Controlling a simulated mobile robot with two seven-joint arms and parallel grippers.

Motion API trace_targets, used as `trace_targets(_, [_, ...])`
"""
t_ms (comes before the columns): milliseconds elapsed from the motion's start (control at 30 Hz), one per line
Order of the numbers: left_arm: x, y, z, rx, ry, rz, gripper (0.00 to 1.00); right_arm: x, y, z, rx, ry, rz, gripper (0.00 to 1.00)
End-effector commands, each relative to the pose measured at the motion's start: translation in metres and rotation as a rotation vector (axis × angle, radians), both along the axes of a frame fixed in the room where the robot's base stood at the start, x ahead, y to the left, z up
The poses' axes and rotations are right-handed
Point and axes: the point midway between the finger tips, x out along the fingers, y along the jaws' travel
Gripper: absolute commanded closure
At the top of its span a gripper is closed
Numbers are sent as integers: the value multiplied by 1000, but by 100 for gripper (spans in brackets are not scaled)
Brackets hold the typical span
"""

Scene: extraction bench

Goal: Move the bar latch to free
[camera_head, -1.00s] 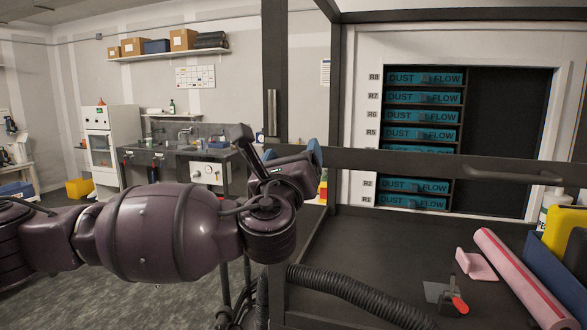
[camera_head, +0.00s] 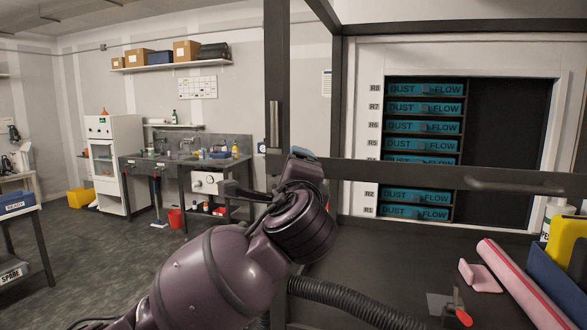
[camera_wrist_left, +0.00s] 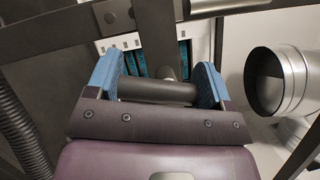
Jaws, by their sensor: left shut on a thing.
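My left gripper (camera_wrist_left: 156,78) is shut with its two blue pads at the ends of a dark round bar (camera_wrist_left: 157,91). In the head view my left gripper (camera_head: 302,152) is mostly hidden behind my own wrist, beside the dark upright post of the bench frame. Only a bit of blue pad shows there, and the bar is hidden. I cannot tell from these frames whether the held bar is the bar latch or which position it is in. My right gripper is not in view.
A dark crossbar with a handle (camera_head: 515,186) spans the opening before the "DUST FLOW" rows (camera_head: 424,107). A ribbed hose (camera_head: 355,303), red-tipped clamp (camera_head: 459,312), pink roll (camera_head: 521,284) and blue bin (camera_head: 552,280) lie low right. A silver duct (camera_wrist_left: 283,82) is close right of my gripper.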

Motion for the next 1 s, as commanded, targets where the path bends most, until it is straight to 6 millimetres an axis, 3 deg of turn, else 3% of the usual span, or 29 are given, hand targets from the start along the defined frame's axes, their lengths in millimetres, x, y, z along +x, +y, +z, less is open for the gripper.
trace_targets(400, [0, -2, -3, -263, 87, 2, 49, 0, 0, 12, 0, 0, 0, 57])
trace_targets(1000, [-1, -3, -5, -343, 111, 0, 49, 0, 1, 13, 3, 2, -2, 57])
